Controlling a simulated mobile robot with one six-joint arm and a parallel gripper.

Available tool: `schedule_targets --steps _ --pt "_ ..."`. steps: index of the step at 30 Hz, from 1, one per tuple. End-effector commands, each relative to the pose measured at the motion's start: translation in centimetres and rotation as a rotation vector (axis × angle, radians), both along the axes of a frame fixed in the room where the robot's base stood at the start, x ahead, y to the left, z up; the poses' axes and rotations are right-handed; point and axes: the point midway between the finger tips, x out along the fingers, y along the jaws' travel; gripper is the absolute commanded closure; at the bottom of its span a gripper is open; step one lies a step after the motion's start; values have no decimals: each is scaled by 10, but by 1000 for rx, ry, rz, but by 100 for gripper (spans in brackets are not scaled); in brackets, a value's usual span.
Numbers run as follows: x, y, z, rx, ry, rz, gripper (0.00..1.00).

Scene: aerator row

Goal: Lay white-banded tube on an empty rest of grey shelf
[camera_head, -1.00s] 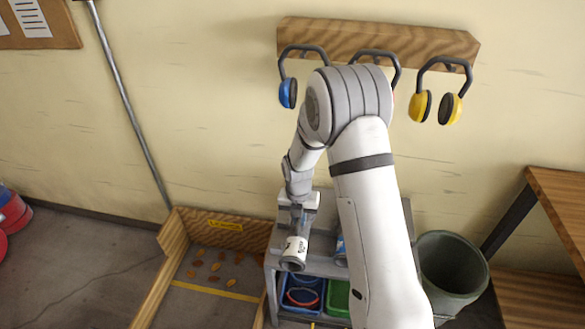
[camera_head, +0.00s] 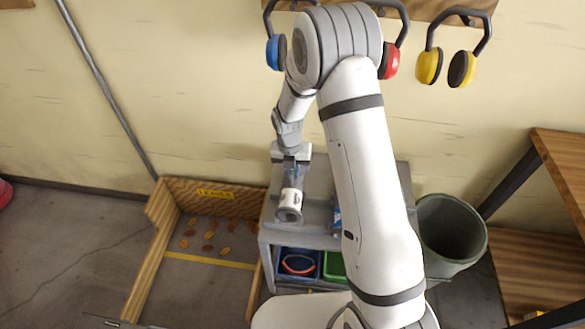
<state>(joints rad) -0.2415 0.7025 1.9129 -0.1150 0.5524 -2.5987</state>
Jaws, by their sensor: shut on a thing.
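The white-banded tube (camera_head: 289,206) is a grey cylinder with a white band, its round end facing me. My gripper (camera_head: 291,180) is shut on it and holds it over the left part of the grey shelf (camera_head: 318,214). I cannot tell whether the tube touches the shelf top. A blue-marked object (camera_head: 336,222) shows at the right on the shelf, partly hidden by my arm. The rests themselves are hard to make out, and much of the shelf top is behind my arm.
Blue (camera_head: 298,263) and green (camera_head: 334,266) bins sit on the lower level of the shelf. A grey bin (camera_head: 449,236) stands to the right. A wood-edged floor bay (camera_head: 205,257) lies to the left. Earmuffs (camera_head: 447,66) hang on the wall above.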

Motion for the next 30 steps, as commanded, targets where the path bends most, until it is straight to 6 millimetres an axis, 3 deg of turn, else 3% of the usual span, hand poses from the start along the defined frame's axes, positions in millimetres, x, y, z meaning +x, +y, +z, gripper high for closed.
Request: schedule_targets --steps 30 --pt "0 2 -72 0 0 4 100"
